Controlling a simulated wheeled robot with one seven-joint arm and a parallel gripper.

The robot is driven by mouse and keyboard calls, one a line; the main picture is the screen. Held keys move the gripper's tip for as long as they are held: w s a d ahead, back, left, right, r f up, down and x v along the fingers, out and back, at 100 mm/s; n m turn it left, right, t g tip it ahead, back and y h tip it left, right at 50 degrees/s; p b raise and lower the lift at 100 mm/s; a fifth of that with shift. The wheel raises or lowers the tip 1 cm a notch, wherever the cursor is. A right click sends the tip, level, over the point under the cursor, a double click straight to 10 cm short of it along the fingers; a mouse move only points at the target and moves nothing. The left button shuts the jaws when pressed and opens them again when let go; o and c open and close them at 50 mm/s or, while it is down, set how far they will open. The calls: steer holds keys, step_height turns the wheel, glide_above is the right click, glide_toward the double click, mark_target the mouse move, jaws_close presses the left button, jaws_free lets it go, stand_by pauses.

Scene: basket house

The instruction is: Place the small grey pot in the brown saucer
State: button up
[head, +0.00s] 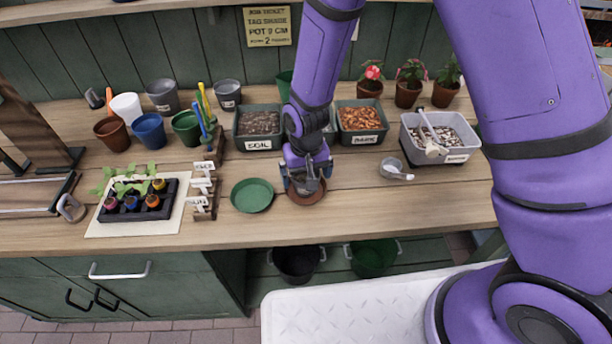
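The brown saucer (308,199) lies on the bench near its front edge, right of a green saucer. My gripper (306,174) points down right over it. A small grey pot (307,184) shows between the blue fingers, and the gripper looks shut on it. The pot is over the saucer and within its outline. I cannot tell whether its base touches the saucer, since the gripper and pot hide most of the saucer's inside.
The green saucer (252,195) lies close on the left. Soil (259,127) and bark (361,122) bins stand behind. A scoop cup (392,168) and a grey tub (441,137) stand to the right. Seedling tray (137,202) and other pots are at left.

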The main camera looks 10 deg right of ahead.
step_height(320, 180, up, 11)
steer(key=shift+r, duration=0.15)
stand_by(0.4)
steer(key=s+d+r+m+t, duration=0.1)
steer(key=s+d+r, duration=0.1)
steer(key=d+r, duration=0.6)
steer(key=s+d+r+t, duration=0.15)
steer(key=d+r, duration=0.35)
steer(key=r, duration=0.5)
steer(key=s+d+r+t, duration=0.1)
steer(key=s+d+r, duration=0.3)
steer(key=s, duration=0.4)
steer(key=s+d+r+m+t, duration=0.1)
steer(key=s+d+r, duration=0.4)
steer(key=s+d, duration=0.2)
steer(key=shift+s+d+t, duration=0.25)
steer(key=shift+s+t, duration=0.1)
steer(key=shift+s, duration=0.05)
